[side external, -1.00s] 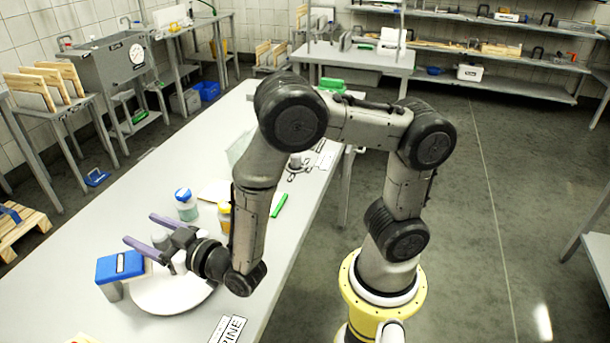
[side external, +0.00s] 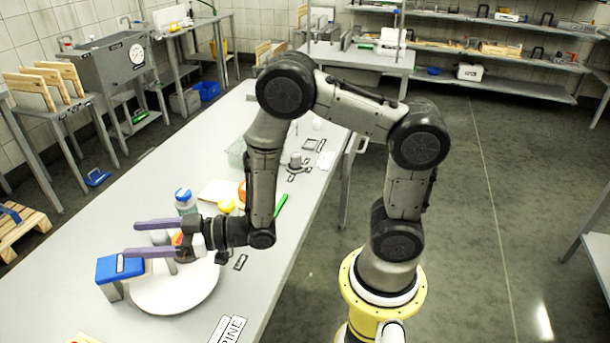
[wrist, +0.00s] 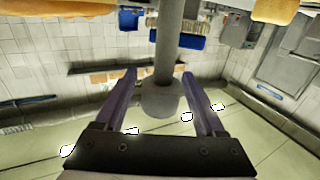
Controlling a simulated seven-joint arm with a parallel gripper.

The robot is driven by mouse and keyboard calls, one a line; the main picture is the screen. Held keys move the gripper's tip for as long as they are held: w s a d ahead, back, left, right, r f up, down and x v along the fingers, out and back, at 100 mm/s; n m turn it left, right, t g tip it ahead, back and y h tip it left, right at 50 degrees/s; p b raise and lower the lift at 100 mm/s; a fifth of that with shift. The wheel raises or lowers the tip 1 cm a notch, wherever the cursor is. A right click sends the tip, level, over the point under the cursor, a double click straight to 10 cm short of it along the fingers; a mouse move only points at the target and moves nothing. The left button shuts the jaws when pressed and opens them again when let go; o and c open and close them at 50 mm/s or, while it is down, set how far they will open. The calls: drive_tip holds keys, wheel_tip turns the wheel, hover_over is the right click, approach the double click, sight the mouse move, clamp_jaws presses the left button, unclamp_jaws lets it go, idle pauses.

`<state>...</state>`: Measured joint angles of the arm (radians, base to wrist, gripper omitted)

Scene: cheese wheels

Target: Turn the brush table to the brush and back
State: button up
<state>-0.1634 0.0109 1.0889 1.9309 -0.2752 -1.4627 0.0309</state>
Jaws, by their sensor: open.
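The brush table, a white round disc (side external: 190,290), lies on the long grey worktop. The blue brush block (side external: 120,266) stands on a grey support at the disc's left edge. My gripper (side external: 131,239) is open, its two purple fingers pointing left above the disc's back part and the block. In the wrist view, a grey post with a wider round end (wrist: 162,100) shows between the spread fingers (wrist: 165,88); I cannot tell whether either finger touches it. A blue piece (wrist: 180,42) shows beyond it. My gripper hides part of the disc's back edge.
A blue-lidded jar (side external: 185,200) stands just behind my gripper. A yellow-topped item (side external: 227,206), a pale board (side external: 215,191) and a green strip (side external: 282,206) lie farther back. Labels lie near the right edge. The worktop left of the jar (side external: 130,205) is clear.

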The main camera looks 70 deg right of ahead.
drive_tip(key=shift+n+g+y, duration=0.3)
drive_tip(key=shift+y, duration=0.1)
drive_tip(key=v, duration=1.3)
drive_tip(key=w+d+r+n+h, duration=0.1)
drive_tip(key=w+d+r+h, duration=0.15)
drive_tip(key=r, duration=0.75)
drive_tip(key=w+d+r+h, duration=0.2)
drive_tip(key=r+h, duration=0.1)
drive_tip(key=r, duration=0.7)
drive_tip(key=s+d+f+m+g+h, duration=0.1)
drive_tip(key=s+f+m+g, duration=0.2)
drive_tip(key=s, duration=0.7)
drive_tip(key=s+d+f+m+g+h, duration=0.1)
drive_tip(key=s+f+g, duration=0.4)
drive_tip(key=s, duration=0.5)
drive_tip(key=m+g+h, duration=0.1)
drive_tip(key=m+g, duration=0.1)
drive_tip(key=shift+s+d+f+m, duration=0.15)
drive_tip(key=shift+d+f+m, duration=0.15)
drive_tip(key=shift+d+f, duration=0.05)
